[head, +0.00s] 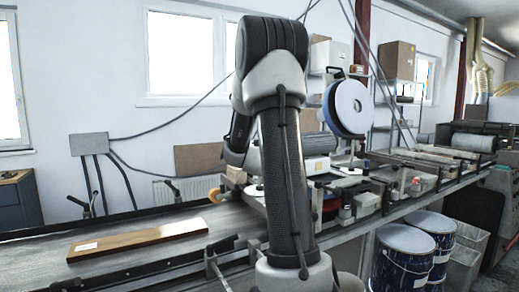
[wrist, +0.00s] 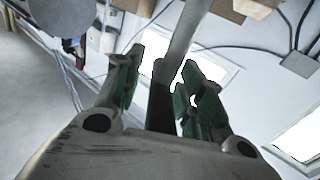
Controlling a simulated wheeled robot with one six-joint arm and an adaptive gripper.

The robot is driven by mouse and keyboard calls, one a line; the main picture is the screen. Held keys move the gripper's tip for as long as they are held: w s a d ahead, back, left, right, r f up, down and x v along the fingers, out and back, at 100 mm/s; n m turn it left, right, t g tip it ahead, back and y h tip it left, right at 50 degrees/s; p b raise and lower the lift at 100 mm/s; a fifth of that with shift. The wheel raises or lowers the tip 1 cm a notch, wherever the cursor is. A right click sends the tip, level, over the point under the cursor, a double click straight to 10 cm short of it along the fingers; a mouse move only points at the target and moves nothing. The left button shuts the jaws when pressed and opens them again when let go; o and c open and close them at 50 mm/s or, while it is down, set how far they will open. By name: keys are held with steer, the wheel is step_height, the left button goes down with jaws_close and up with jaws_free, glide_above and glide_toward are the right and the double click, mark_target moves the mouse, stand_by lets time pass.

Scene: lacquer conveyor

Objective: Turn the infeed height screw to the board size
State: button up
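My gripper (wrist: 165,88) shows in the wrist view with its green-padded fingers apart. I see nothing clearly held between them, though a grey bar passes behind. In the head view my arm stands in the middle and hides the gripper. A brown board (head: 138,238) with a small pale label lies flat on the infeed conveyor (head: 45,262) at the left. The coating machine (head: 318,168) stands right of and behind my arm. I cannot pick out the infeed height screw; my arm covers part of the machine's infeed side.
An orange round part (head: 214,195) sits at the conveyor's inner end. A grey box (head: 89,144) with cables hangs on the wall. Blue drums (head: 402,258) stand under the line at the right. A large blue-rimmed disc (head: 349,108) stands above the machine.

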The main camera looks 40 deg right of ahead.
steer(key=shift+c, duration=0.5)
jaws_close()
steer(key=shift+h, duration=0.3)
steer(key=m+g+h, duration=0.1)
steer(key=m+g, duration=0.1)
steer(key=g, duration=0.1)
steer(key=m+g+h, duration=0.2)
steer(key=shift+m+g+h, duration=0.3)
steer(key=shift+g, duration=0.1)
steer(key=m+g, duration=0.2)
steer(key=g, duration=0.1)
steer(key=m+g+h, duration=0.1)
steer(key=m+g, duration=0.1)
steer(key=g, duration=0.2)
steer(key=shift+s+d+m+h, duration=0.1)
steer(key=shift+s+m+h, duration=0.1)
steer(key=shift+m+h, duration=0.1)
steer(key=m+g, duration=0.2)
steer(key=g, duration=0.1)
steer(key=m+g+y, duration=0.1)
steer(key=m+g, duration=0.1)
steer(key=g, duration=0.2)
steer(key=shift+s, duration=0.2)
steer(key=shift+s+m+g+y, duration=0.1)
steer(key=shift+m+g+y, duration=1)
steer(key=shift+g, duration=0.4)
steer(key=shift+s+m+g+y, duration=0.1)
steer(key=shift+m+g+y, duration=0.8)
steer(key=shift+m+g, duration=0.5)
steer(key=shift+g, duration=0.3)
